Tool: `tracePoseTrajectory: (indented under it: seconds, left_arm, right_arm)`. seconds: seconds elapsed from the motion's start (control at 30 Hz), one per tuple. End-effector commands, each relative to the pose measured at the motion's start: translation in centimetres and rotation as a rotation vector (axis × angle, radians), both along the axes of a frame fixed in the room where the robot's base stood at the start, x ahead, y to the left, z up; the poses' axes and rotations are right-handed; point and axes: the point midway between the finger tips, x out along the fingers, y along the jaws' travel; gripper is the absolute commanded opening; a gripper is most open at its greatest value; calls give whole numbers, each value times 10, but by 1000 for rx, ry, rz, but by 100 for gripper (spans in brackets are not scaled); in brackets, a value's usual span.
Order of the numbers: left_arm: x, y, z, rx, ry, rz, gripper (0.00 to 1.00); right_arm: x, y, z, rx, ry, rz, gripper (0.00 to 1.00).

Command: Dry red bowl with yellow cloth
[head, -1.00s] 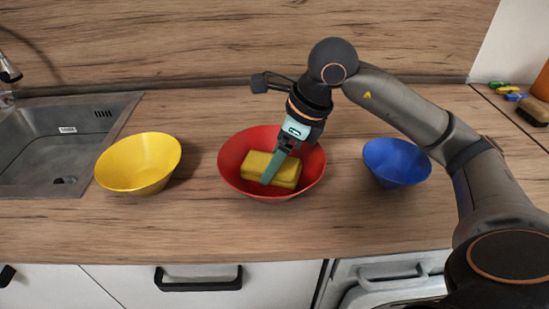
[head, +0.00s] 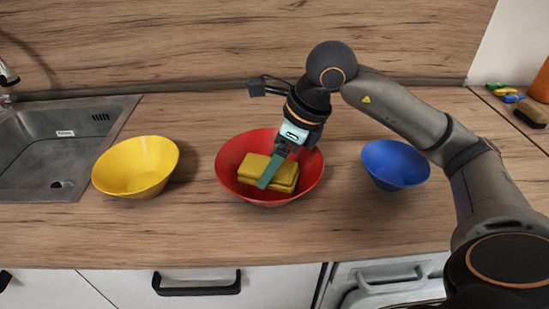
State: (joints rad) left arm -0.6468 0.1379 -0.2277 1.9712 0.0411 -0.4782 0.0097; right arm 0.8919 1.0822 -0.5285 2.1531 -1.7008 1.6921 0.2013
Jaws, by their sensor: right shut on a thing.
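The red bowl (head: 230,165) stands upright on the wooden counter, in the middle of the head view. The folded yellow cloth (head: 255,165) is inside it, low in the bowl. My right gripper (head: 269,178) reaches down into the bowl from above, with its fingers shut on the cloth. The fingers cover part of the cloth, and its underside is hidden, so I cannot tell how firmly it touches the bowl. My left gripper is not in view.
A yellow bowl (head: 136,167) stands left of the red one, near the steel sink (head: 50,150). Small coloured items and a brush (head: 531,113) lie at the far right. The front counter is clear.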

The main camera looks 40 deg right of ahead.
Motion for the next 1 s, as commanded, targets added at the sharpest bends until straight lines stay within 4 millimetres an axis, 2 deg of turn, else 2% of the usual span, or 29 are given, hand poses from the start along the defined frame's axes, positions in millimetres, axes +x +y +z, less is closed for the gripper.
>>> tracePoseTrajectory:
  seconds: [0.27,0.63,1.0]
  left_arm:
    - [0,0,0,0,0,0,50]
    - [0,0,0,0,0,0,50]
    - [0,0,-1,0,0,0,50]
  right_arm:
    - [-2,1,-5,-1,17,7,34]
    - [11,-16,-1,-3,13,2,34]
    - [10,-13,0,-2,8,5,34]
